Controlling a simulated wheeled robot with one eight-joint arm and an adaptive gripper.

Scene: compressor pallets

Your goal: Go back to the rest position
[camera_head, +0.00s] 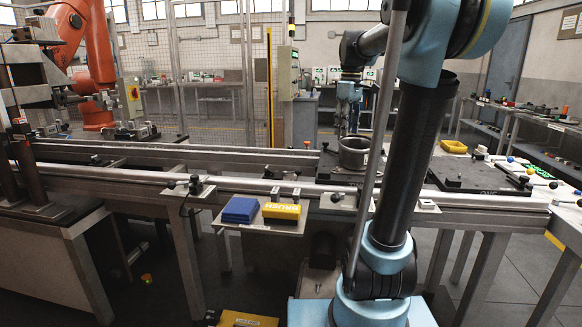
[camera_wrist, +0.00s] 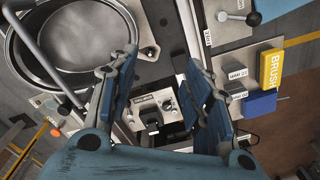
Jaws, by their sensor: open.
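My gripper (camera_wrist: 163,65) is open in the wrist view, with its two blue fingers spread apart and nothing between them. Behind the gap lies a light metal bracket (camera_wrist: 165,103) with a dark block on it. A round metal housing (camera_wrist: 75,35) lies at the upper left of that view, beside the left finger. In the head view my gripper (camera_head: 345,122) points down above the rail line, over or close to the same housing (camera_head: 355,153). The exact height is hard to tell.
A blue block (camera_head: 240,209) and a yellow block marked BRUSH (camera_head: 282,212) lie on a small shelf at the front of the rails. A dark pallet (camera_head: 478,175) is at the right. An orange robot arm (camera_head: 98,55) stands at the left, by a mesh fence (camera_head: 215,80).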

